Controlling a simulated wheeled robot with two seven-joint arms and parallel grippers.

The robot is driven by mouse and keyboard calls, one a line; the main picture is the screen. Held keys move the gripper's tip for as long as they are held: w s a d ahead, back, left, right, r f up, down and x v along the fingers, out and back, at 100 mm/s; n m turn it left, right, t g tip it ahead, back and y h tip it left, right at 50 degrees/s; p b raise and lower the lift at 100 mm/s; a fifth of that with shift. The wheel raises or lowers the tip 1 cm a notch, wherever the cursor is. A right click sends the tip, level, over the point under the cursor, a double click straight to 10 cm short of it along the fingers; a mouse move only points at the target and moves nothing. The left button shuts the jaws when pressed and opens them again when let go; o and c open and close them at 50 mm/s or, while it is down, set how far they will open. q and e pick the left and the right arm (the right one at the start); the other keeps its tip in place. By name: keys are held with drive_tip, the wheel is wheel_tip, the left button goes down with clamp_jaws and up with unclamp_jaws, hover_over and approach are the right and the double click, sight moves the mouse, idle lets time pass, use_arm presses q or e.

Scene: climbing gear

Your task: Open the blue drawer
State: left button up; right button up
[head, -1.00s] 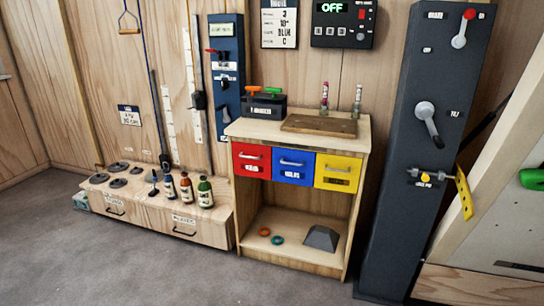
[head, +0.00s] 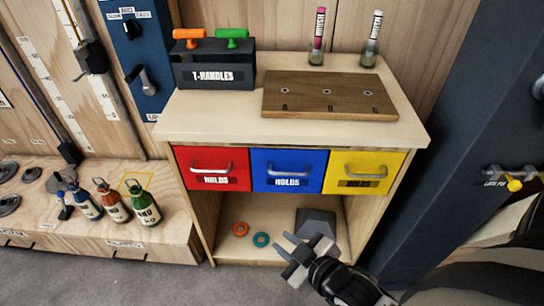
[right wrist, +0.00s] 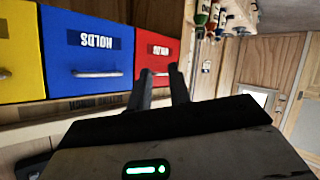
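The blue drawer (head: 290,158) is the middle one of three in the wooden cabinet and sits shut, level with its neighbours. Its silver bar handle (head: 290,168) is in front of the face, above a "HOLDS" label. In the right wrist view the blue drawer (right wrist: 85,22) appears upside down, with its handle (right wrist: 97,74). My right gripper (head: 285,249) is below the drawer, in front of the open shelf, apart from the handle. In the right wrist view its two fingers (right wrist: 162,86) stand apart with nothing between them. My left gripper is out of view.
A red drawer (head: 212,158) is on the left and a yellow drawer (head: 357,160) on the right, both shut. The cabinet top (head: 220,122) bears a T-handle box (head: 213,76) and a wooden board (head: 328,95). A dark grey post (head: 440,150) stands close on the right.

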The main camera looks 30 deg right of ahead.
drive_tip(key=w+d+f+n+t+b, duration=0.2)
drive_tip(key=d+n+t+b, duration=0.15)
drive_tip(key=d+n, duration=0.45)
drive_tip(key=n+t+y+b, duration=0.2)
drive_tip(key=n+t+y, duration=0.1)
drive_tip(key=n, duration=0.6)
approach(290, 174)
drive_tip(key=shift+g, duration=0.25)
drive_tip(key=x, duration=1)
drive_tip(key=shift+w+d, duration=0.2)
clamp_jaws()
